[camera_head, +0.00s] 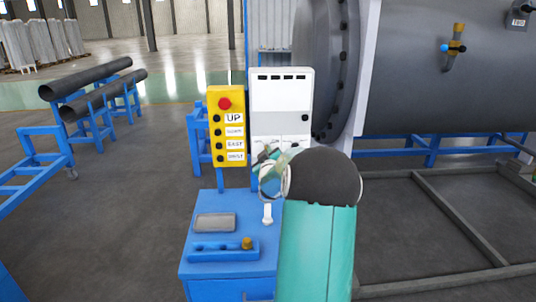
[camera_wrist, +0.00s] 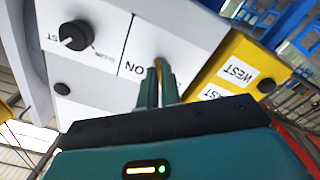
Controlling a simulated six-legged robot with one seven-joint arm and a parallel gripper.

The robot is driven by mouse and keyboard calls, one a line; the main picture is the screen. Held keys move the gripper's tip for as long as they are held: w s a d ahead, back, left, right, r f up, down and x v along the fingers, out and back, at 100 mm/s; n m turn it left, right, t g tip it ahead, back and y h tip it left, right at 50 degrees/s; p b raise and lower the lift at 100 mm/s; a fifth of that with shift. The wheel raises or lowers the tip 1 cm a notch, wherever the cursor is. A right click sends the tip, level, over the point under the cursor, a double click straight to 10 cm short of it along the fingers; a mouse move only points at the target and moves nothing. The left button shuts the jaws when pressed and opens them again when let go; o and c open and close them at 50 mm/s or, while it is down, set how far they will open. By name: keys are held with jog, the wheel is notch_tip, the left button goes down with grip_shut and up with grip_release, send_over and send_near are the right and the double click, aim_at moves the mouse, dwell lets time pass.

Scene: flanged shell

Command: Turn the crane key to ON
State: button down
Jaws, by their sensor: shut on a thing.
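The crane key (camera_wrist: 159,63) shows in the wrist view as a thin brass-coloured edge between my fingertips, against the white panel. Its turn angle is hidden by the fingers. An "ON" label (camera_wrist: 135,68), upside down in this view, is just left of the fingers. My gripper (camera_wrist: 158,80) is shut on the key, its two green fingers close together. In the head view the white control box (camera_head: 281,92) stands behind my gripper (camera_head: 260,158), and my arm hides its lower right part.
A yellow button box (camera_head: 226,126) with a red button stands close left of the panel; it also shows in the wrist view (camera_wrist: 237,75). A black knob (camera_wrist: 74,36) is on the panel. A blue cabinet (camera_head: 230,268) stands below. The large grey shell (camera_head: 430,75) is at right.

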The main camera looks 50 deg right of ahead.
jog(key=shift+m, duration=8.2)
jog(key=c, duration=1.6)
grip_release()
jog(key=v, duration=1.4)
jog(key=shift+w, duration=0.1)
